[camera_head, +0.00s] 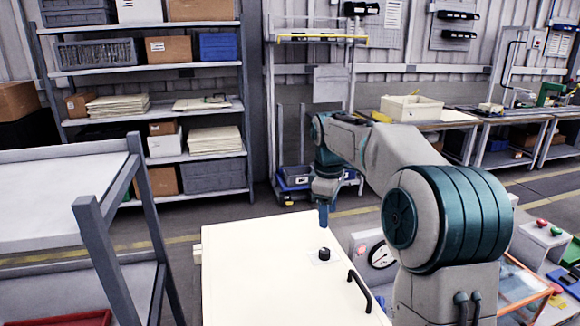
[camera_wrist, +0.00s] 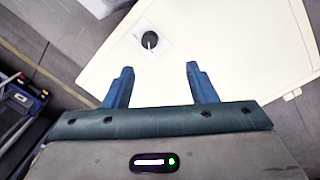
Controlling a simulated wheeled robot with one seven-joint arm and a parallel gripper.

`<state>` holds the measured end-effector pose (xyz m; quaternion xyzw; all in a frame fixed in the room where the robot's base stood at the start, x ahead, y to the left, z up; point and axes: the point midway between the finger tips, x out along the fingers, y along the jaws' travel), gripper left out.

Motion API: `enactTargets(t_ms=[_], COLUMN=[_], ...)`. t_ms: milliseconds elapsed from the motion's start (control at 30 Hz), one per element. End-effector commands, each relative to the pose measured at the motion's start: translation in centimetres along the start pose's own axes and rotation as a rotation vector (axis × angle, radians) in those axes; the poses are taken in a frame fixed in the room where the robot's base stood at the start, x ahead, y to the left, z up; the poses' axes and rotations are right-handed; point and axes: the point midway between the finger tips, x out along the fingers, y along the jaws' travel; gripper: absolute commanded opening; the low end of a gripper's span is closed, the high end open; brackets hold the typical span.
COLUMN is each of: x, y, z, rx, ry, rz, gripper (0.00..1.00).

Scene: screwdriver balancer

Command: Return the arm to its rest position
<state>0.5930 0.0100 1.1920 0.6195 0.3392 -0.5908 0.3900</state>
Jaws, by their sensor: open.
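My arm reaches out from the right side of the head view over a white cabinet top or panel (camera_head: 240,270). My gripper (camera_head: 323,218) points down near the panel's far edge. In the wrist view my gripper (camera_wrist: 157,75) has two blue fingers spread apart, with nothing between them. A black knob (camera_head: 324,254) sits on the white panel, nearer than the gripper. The knob also shows in the wrist view (camera_wrist: 150,40), beyond the fingertips and apart from them.
A black handle (camera_head: 360,290) stands up from the panel's right side. A round gauge (camera_head: 382,255) is right of the panel, close to my arm. A grey metal rack (camera_head: 115,190) stands at left. Shelves (camera_head: 150,70) and a workbench (camera_head: 450,118) line the back, with open floor before them.

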Motion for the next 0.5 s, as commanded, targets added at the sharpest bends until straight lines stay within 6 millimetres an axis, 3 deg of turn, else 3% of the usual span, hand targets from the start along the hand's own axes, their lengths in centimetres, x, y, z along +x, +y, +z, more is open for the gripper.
enactTargets(t_ms=[233,500], x=[-1.8,-1.3], y=[-7.3,-15.2], z=[3.4,8.1], rx=[0.264,0.583], ry=[0.009,0.070], rz=[0.068,0.114], gripper=[0.52,0.52])
